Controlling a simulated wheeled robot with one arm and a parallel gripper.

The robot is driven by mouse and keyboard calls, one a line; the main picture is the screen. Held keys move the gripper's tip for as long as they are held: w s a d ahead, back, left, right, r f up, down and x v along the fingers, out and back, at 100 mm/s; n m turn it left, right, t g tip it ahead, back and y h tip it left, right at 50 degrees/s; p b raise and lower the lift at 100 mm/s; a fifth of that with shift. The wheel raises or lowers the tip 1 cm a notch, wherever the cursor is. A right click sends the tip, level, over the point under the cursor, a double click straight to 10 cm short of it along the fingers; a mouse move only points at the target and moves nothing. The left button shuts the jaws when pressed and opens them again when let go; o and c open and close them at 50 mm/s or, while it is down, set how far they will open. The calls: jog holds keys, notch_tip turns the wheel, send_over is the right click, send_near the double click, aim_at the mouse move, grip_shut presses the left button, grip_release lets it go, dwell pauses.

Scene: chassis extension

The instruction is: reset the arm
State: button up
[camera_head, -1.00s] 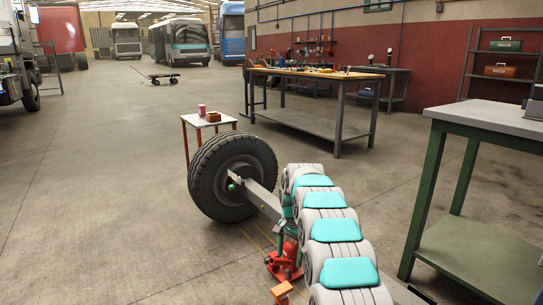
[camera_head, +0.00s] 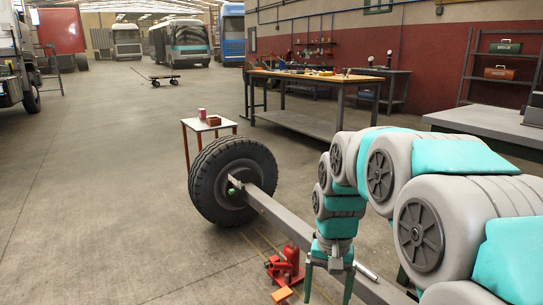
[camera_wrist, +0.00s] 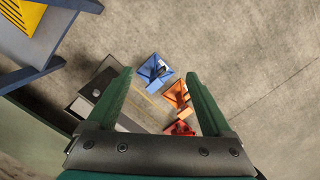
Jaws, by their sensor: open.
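My gripper (camera_head: 328,294) hangs downward from my grey and teal arm at the lower middle of the head view. Its two green fingers are apart, with nothing between them. In the wrist view my gripper (camera_wrist: 158,75) is also open and empty, above the floor. My arm is bent, rising and arching from the lower right corner. In the head view the gripper appears beside a grey beam (camera_head: 285,218), which it partly hides.
A large tyre (camera_head: 212,190) stands at the beam's far end. A red jack (camera_head: 287,268) is on the floor left of my gripper. Blue (camera_wrist: 155,68), orange (camera_wrist: 177,96) and red pieces show below it. A workbench (camera_head: 310,78) stands behind. The left floor is clear.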

jog(key=s+d+n, duration=0.1)
jog(key=s, duration=1.1)
jog(key=s+d+f+n+p, duration=0.1)
jog(key=s+d+n, duration=0.1)
jog(key=s, duration=1.1)
jog(key=shift+d+f, duration=0.25)
jog(key=shift+f, duration=0.05)
